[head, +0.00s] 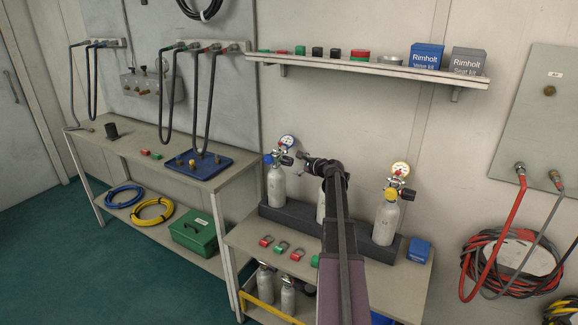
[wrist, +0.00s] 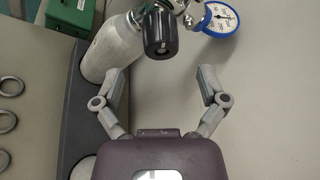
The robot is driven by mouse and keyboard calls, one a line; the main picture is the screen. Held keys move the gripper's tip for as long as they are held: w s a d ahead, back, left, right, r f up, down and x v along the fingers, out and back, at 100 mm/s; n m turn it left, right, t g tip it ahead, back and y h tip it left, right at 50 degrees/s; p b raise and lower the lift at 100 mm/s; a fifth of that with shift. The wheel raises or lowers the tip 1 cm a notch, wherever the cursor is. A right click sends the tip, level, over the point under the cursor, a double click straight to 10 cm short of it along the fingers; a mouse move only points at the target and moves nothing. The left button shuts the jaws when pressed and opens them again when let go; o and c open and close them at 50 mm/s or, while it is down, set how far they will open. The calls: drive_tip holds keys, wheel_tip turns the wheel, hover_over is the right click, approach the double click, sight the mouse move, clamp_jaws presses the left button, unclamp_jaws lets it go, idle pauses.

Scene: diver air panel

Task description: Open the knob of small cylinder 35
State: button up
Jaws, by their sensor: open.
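In the wrist view a pale grey cylinder (wrist: 112,48) with a black ribbed knob (wrist: 160,33) and a blue-rimmed gauge (wrist: 221,18) lies ahead of my gripper (wrist: 160,74). My gripper is open and empty; the knob is beyond the gap between its fingertips, apart from them. In the head view this appears to be the left cylinder (head: 276,187) in the dark rack (head: 345,237), with my gripper (head: 308,160) just right of its valve. A right cylinder (head: 386,220) has a yellow-rimmed gauge (head: 400,169). My arm mostly hides a middle cylinder (head: 320,207). No number 35 is readable.
A wall shelf (head: 365,67) with boxes hangs above the rack. Red and green shackle-like pieces (head: 281,248) lie on the bench before it, and a blue box (head: 418,251) stands to the right. More cylinders (head: 265,279) stand below. Hoses hang at the right wall.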

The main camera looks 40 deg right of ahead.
sight(291, 162)
drive_tip(key=shift+b+x, duration=0.7)
drive_tip(key=shift+x, duration=2.35)
drive_tip(key=shift+s, duration=0.1)
drive_tip(key=c, duration=1.2)
